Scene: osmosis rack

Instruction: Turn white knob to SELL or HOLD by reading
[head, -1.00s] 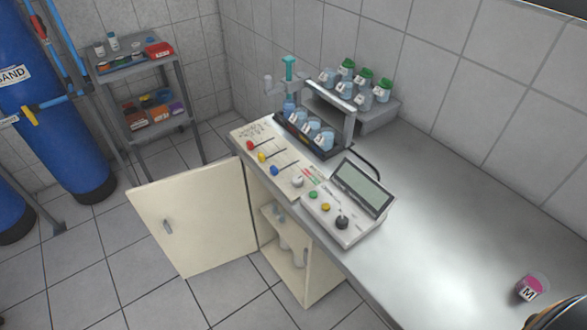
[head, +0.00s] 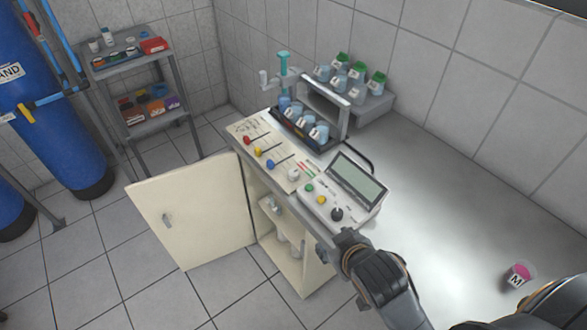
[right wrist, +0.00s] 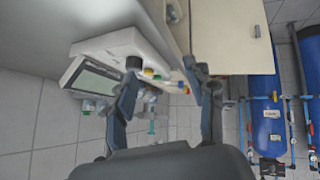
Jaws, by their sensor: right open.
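The white knob (head: 293,174) sits at the right end of a cream panel (head: 246,127), beside small red and green marks too small to read. The meter (head: 325,205) stands just right of it, with a grey-green screen (head: 358,179) whose reading I cannot make out, and green, yellow and black knobs. My right gripper (head: 348,242) is at the bench's front edge, just in front of the meter's black knob (head: 337,214) and apart from the white knob. In the right wrist view, its fingers (right wrist: 165,78) are spread and empty, with the meter beyond. My left gripper is not in view.
Red, yellow and blue knobs (head: 271,164) line the panel. A rack of bottles (head: 305,128) stands behind it. An open cabinet door (head: 190,212) juts out at the front. A pink-labelled jar (head: 518,274) stands at right. The bench's middle (head: 430,210) is clear.

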